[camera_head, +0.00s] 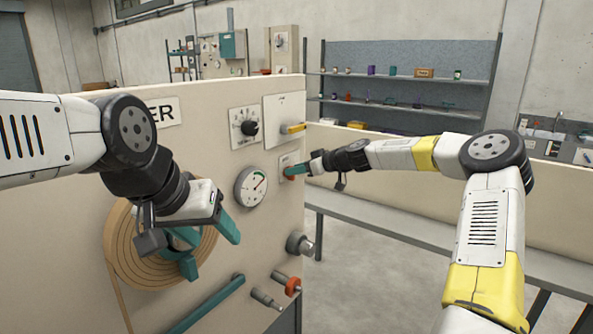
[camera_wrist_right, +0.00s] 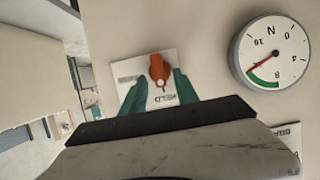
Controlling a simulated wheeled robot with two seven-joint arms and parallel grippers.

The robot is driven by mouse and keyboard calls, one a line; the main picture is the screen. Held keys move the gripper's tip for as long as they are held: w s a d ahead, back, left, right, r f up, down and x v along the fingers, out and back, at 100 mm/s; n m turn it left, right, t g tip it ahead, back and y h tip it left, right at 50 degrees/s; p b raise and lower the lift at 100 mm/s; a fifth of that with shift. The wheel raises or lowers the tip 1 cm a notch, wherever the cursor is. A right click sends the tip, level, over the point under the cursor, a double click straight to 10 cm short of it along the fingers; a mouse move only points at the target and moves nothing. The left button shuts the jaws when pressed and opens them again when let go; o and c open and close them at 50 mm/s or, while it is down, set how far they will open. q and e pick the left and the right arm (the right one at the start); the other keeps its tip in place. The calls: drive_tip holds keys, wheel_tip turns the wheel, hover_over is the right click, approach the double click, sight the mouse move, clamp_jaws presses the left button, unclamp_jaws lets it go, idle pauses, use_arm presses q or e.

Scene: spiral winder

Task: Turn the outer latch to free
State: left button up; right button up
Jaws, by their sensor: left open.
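The orange latch (camera_wrist_right: 160,68) sits on a small pale plate (camera_wrist_right: 128,68) with an upside-down "HELD" label in the right wrist view. My right gripper (camera_wrist_right: 159,84) has its teal fingers apart, one on each side of the latch's lower end, with gaps visible. In the head view my right gripper (camera_head: 291,171) is at the panel and largely covers the latch. My left gripper (camera_head: 212,257) is open in front of the wound tan spiral (camera_head: 117,240) and hides part of it.
A round gauge (camera_head: 251,187) is left of the latch; a black dial (camera_head: 248,128) and a yellow-handled plate (camera_head: 283,108) are above. Below, a grey knob (camera_head: 298,243), a red-ringed fitting (camera_head: 292,287) and a teal bar (camera_head: 208,303) stick out. A bench (camera_head: 385,219) stands right.

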clamp_jaws()
drive_tip(key=shift+w+d+f+m+g+y, duration=0.5)
drive_tip(key=shift+m+y, duration=0.55)
drive_tip(key=shift+m, duration=1.2)
drive_tip(key=shift+w+a+f+m+g+y, duration=0.1)
drive_tip(key=shift+f+m+g+y, duration=0.2)
drive_tip(key=shift+m+g+y, duration=1.3)
drive_tip(key=shift+w+d+f+m+t+y, duration=0.35)
drive_tip(key=shift+m+y, duration=0.2)
drive_tip(key=shift+m, duration=2.4)
drive_tip(key=shift+s, duration=0.1)
unclamp_jaws()
drive_tip(key=shift+g, duration=0.25)
